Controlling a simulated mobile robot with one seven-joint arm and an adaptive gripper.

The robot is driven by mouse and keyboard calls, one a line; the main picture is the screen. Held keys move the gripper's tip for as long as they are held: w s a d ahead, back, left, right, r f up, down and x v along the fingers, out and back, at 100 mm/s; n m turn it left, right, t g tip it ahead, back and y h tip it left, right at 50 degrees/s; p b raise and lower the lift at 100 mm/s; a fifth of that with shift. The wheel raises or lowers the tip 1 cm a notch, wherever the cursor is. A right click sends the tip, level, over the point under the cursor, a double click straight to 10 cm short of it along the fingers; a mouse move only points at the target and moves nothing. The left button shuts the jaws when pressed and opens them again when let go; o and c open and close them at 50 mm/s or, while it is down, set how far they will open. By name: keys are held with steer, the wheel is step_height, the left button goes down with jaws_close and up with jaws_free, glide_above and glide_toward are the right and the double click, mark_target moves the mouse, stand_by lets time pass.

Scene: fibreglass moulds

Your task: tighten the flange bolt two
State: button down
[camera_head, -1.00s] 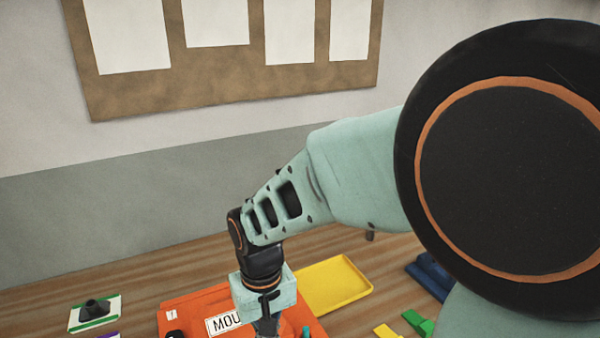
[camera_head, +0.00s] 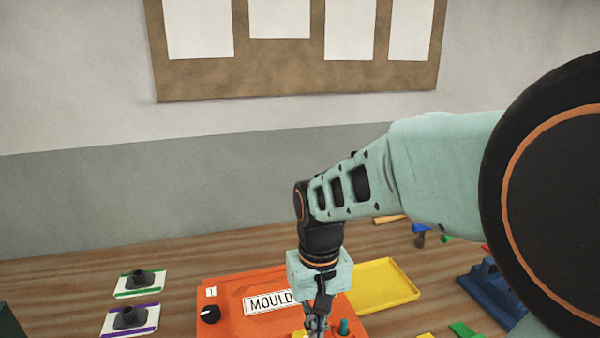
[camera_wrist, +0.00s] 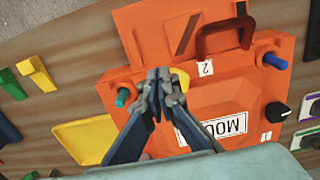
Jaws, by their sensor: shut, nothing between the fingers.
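The orange mould (camera_head: 235,318) lies on the bench and carries a "MOULD" plate (camera_head: 267,302). In the wrist view the orange mould (camera_wrist: 235,90) shows a small "2" label (camera_wrist: 205,68) beside a dark red handle (camera_wrist: 225,36). A teal bolt (camera_wrist: 122,97) stands at its left edge and a blue bolt (camera_wrist: 275,60) at its right. I cannot tell which one is flange bolt two. My gripper (camera_wrist: 160,78) is shut and empty, its fingertips over the mould. A yellow part (camera_wrist: 181,77) is partly hidden behind them. The gripper (camera_head: 317,326) also shows in the head view.
A yellow tray (camera_head: 390,285) lies right of the mould. A black knob (camera_head: 210,314) sits on the mould's left, near a "1" label (camera_head: 211,292). Two cards, green-edged (camera_head: 150,283) and purple-edged (camera_head: 145,323), bear dark parts at left. Blue and green pieces lie at right.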

steer(key=shift+f+b, duration=0.95)
steer(key=shift+f, duration=1)
steer(key=shift+w+a+r, duration=0.1)
steer(key=shift+a, duration=0.05)
